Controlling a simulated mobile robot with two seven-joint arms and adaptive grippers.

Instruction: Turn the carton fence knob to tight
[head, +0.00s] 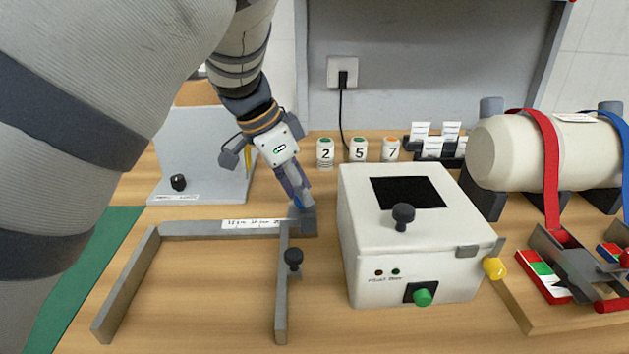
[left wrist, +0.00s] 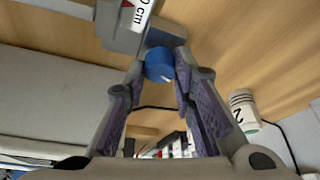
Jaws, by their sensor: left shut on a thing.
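The carton fence (head: 282,310) is a grey frame on the wooden table, with a white scale strip (head: 250,224) along its back rail. A grey block (head: 303,224) sits at the right end of that rail. A blue knob (left wrist: 159,65) sticks out from this block in the left wrist view. My left gripper (head: 300,206) reaches down behind the block and is shut on the blue knob, its fingers on either side of it. The fingers hide most of the knob in the head view, and I cannot read its setting. My right gripper is not in view.
A white box (head: 405,235) with a black window and green button stands just right of the fence. Numbered cups (head: 325,153) stand behind. A grey stand (head: 205,165) is at left. The fence's inside is clear.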

